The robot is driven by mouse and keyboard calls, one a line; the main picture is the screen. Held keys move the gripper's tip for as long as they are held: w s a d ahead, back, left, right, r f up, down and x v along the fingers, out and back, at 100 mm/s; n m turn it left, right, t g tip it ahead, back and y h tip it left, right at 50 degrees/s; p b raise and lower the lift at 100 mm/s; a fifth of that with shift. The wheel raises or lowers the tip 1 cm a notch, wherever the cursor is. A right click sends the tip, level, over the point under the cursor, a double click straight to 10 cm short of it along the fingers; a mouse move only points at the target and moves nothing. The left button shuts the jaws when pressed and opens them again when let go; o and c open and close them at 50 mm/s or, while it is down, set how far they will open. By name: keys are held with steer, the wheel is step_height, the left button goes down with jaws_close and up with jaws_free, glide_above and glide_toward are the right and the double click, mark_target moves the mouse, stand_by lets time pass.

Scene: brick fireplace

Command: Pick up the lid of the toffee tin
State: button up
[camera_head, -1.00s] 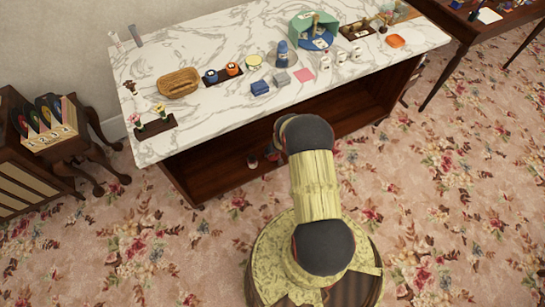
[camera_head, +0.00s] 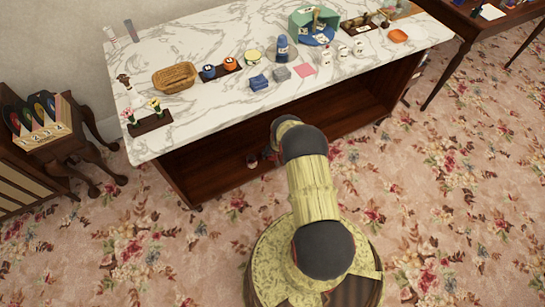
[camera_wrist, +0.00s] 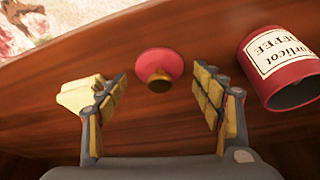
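The lid (camera_wrist: 155,68) is a small pinkish-red disc with a gold-brown knob, on the wooden shelf in the wrist view. The toffee tin (camera_wrist: 285,65) is a red cylinder with a cream label, apart from the lid at the right. Its dark open end faces the lower part of the picture; I cannot tell whether it stands or lies. My gripper (camera_wrist: 158,108) is open and empty, its fingers spread left and right of the lid, which shows beyond the gap between them. In the head view my arm hides most of my gripper.
The wooden shelf is under the marble counter (camera_head: 215,110), whose top and edge lie above. A small object (camera_head: 252,162) shows on the shelf in the head view. The counter top holds a basket (camera_head: 174,77) and several small items. Floral carpet shows beyond the shelf edge in the wrist view.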

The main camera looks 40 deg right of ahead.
steer(key=shift+c, duration=1.2)
steer(key=c, duration=0.8)
steer(key=shift+o, duration=0.2)
steer(key=shift+r, duration=0.1)
